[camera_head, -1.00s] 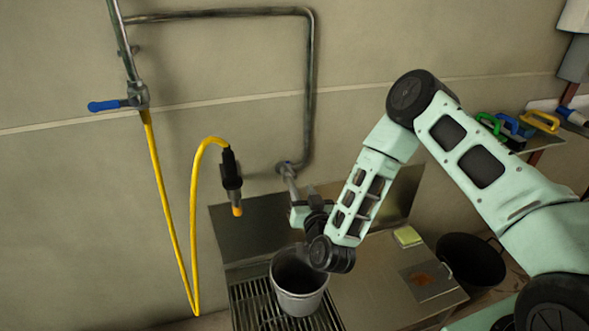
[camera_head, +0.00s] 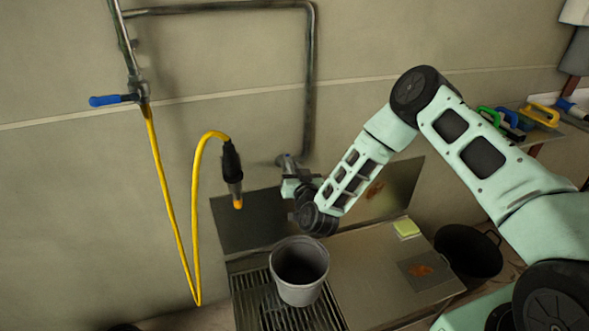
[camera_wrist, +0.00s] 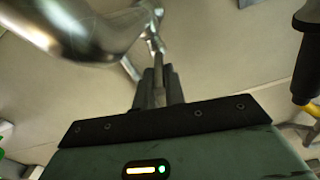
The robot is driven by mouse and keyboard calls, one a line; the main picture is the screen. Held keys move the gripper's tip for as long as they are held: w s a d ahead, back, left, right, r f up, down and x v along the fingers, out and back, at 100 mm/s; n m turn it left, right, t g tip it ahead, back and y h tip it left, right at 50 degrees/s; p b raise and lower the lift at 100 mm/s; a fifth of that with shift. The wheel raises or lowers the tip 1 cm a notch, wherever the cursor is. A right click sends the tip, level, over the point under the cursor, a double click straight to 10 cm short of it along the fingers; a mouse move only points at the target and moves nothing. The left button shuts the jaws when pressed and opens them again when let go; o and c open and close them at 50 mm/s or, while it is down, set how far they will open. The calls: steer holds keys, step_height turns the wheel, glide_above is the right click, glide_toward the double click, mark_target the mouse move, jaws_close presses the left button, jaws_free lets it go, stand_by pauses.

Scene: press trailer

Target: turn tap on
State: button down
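The pipe on the wall ends in a metal tap (camera_head: 287,164) above the sink bench; my gripper hides most of it in the head view. In the wrist view, the thick shiny tap pipe (camera_wrist: 85,32) fills the upper left, with a thin metal piece (camera_wrist: 157,42) beside it reaching down to my fingertips. My gripper (camera_head: 297,185) is right at the tap. In the wrist view its fingers (camera_wrist: 158,80) are close together at this thin piece; whether they clasp it I cannot tell. A valve with a blue handle (camera_head: 110,100) sits on the left pipe, above a yellow hose.
A grey bucket (camera_head: 300,290) stands on the drain grate (camera_head: 262,312) below my gripper. The hose's black nozzle (camera_head: 232,165) hangs left of the tap. A yellow sponge (camera_head: 406,228) lies on the bench; a black bucket (camera_head: 468,252) stands at right.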

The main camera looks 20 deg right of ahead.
steer(key=shift+d, duration=0.15)
steer(key=shift+w+d+n+g+y+b, duration=0.4)
steer(key=shift+d+n+g+y+b, duration=0.45)
steer(key=shift+n+y+b, duration=1)
steer(key=shift+w+d+n+g+y+b, duration=0.35)
steer(key=shift+d+n+g+y+b, duration=0.7)
steer(key=shift+y, duration=1.5)
steer(key=shift+w+d+n+g+y+b, duration=0.4)
steer(key=shift+d+n+g+y+b, duration=0.3)
steer(key=shift+n+y+b, duration=1.2)
steer(key=shift+y+p, duration=0.35)
steer(key=shift+y, duration=0.05)
steer(key=c, duration=1.5)
jaws_free()
steer(key=shift+o, duration=0.2)
